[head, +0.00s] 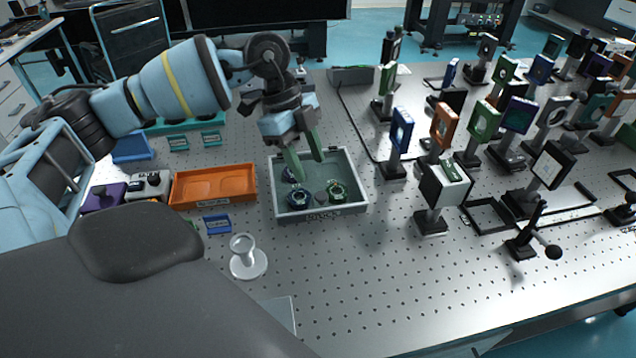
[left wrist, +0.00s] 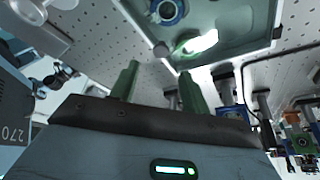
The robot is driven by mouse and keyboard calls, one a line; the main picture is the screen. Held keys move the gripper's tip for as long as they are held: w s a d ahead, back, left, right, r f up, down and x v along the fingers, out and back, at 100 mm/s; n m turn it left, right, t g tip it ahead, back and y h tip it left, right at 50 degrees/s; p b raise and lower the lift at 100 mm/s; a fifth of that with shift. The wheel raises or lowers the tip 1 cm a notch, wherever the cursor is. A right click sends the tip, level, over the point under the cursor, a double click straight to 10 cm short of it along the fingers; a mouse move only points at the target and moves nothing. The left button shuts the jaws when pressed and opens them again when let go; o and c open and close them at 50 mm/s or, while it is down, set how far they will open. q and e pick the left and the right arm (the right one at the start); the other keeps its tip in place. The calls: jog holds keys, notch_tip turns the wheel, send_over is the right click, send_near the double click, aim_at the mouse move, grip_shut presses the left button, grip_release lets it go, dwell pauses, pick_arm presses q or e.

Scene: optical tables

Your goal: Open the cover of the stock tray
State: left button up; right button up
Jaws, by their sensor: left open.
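The stock tray (head: 365,208) is a grey box with a lettered front on the optical table, holding several round mounted parts in dark blue, purple and green. A greenish see-through cover seems to lie over it, with a small grey knob (head: 320,197) near the front edge; the knob also shows in the left wrist view (left wrist: 161,50). My left gripper (head: 307,168) points down over the tray, its green fingers apart and empty, behind the knob in the head view. In the left wrist view the knob appears beyond the fingertips (left wrist: 160,68). My right gripper is out of view.
An orange tray (head: 213,186) stands left of the stock tray, with a blue label block (head: 217,224) in front. Several optic mounts, such as a cube-like one (head: 443,186), crowd the right.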

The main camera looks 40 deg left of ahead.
aim_at(322, 195)
pick_arm(q)
jog(key=x, duration=0.6)
jog(key=shift+w+d+f, duration=0.1)
jog(key=shift+f, duration=0.25)
grip_shut()
